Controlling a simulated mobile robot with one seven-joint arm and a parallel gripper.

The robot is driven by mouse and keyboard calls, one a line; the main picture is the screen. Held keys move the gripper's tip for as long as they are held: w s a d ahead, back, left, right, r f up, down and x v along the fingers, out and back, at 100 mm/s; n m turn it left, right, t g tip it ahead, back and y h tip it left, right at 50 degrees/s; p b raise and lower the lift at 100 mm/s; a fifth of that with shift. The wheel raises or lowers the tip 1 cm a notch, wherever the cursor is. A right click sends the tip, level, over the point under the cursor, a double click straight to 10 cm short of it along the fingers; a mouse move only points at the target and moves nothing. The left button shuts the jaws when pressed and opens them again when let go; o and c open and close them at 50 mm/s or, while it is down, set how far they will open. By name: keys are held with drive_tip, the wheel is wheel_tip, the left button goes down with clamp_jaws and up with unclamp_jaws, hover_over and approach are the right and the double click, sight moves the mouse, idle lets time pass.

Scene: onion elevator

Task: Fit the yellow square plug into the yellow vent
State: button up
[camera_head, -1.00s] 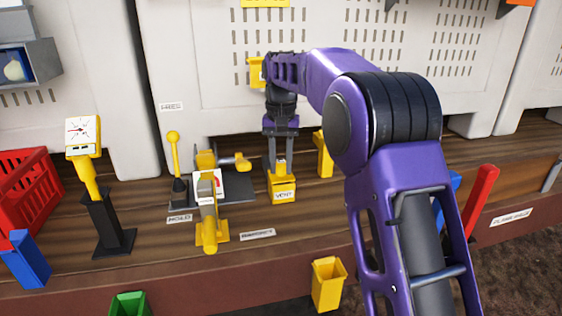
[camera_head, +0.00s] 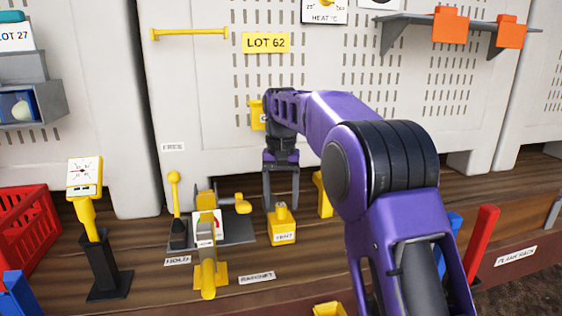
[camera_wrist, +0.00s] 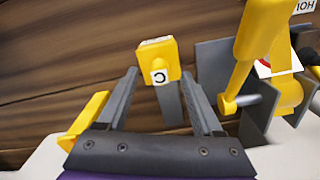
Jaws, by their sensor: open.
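The yellow vent (camera_head: 283,236) is a small box with a VENT label, standing on the wooden ledge. The yellow plug (camera_head: 281,211) stands upright on its top, and how deep it sits is not clear. My gripper (camera_head: 281,204) points down from above with its fingers spread on either side of the plug, apart from it. In the wrist view, the plug (camera_wrist: 161,77) shows a white face marked C, with the vent (camera_wrist: 156,50) behind it. My open gripper (camera_wrist: 158,85) frames them with its two grey fingers.
A yellow lever mechanism (camera_head: 208,250) stands close left of the vent. A yellow upright piece (camera_head: 323,194) stands close right. A yellow gauge (camera_head: 86,190) and red crate (camera_head: 28,235) are farther left. The grey wall panel (camera_head: 215,105) rises behind.

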wheel_tip(320, 180, up, 16)
drive_tip(key=p, duration=0.2)
drive_tip(key=shift+f, duration=0.25)
